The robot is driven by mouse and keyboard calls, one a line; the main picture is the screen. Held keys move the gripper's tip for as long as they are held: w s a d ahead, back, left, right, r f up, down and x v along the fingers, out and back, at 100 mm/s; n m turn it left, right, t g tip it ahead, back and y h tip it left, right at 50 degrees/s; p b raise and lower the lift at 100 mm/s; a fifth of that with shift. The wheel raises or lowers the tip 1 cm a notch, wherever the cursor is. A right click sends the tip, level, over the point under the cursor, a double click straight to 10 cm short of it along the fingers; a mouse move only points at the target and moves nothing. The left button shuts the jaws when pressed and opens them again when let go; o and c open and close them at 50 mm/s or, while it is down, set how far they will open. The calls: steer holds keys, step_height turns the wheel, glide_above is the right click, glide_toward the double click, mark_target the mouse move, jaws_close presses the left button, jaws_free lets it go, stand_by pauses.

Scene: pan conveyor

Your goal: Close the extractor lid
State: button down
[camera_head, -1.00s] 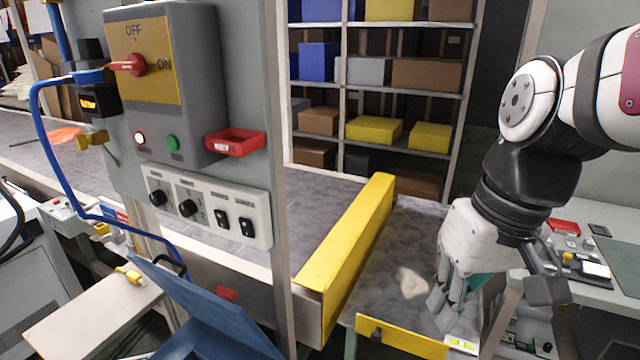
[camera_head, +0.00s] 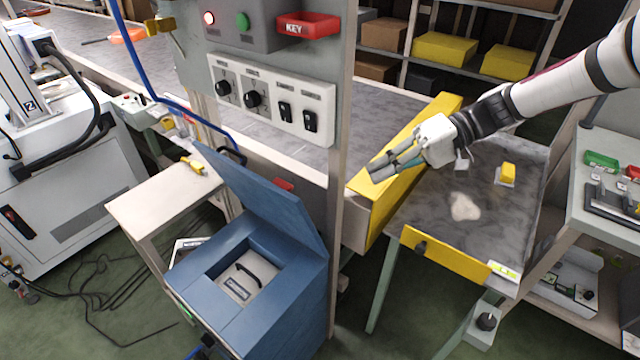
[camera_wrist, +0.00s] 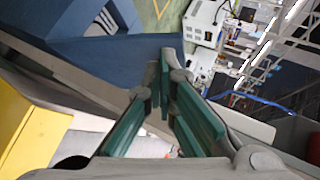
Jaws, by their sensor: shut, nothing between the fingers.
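The extractor is a blue box (camera_head: 290,305) on the floor in the lower middle of the head view. Its blue lid (camera_head: 262,200) stands raised and tilted at the back edge. The square opening shows a pale inside with a dark handle. My gripper (camera_head: 378,170) is shut and empty, over the yellow barrier and to the right of the lid, apart from it. In the wrist view, the green finger pads (camera_wrist: 168,95) point toward the blue extractor (camera_wrist: 60,20) and its lid (camera_wrist: 150,58). Part of the extractor is cut off there.
A grey post (camera_head: 345,130) with a switch panel (camera_head: 275,100) stands between my gripper and the extractor. A yellow barrier (camera_head: 385,205) lies below my gripper. A pale side table (camera_head: 160,195) is left of the lid.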

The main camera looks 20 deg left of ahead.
steer(key=w+a+f+y, duration=0.1)
steer(key=w+f+y, duration=0.1)
steer(key=w+y, duration=0.15)
steer(key=s+d+p+x, duration=0.1)
steer(key=s+x, duration=0.1)
steer(key=x, duration=1.1)
steer(key=shift+f+p, duration=0.35)
steer(key=shift+h, duration=0.25)
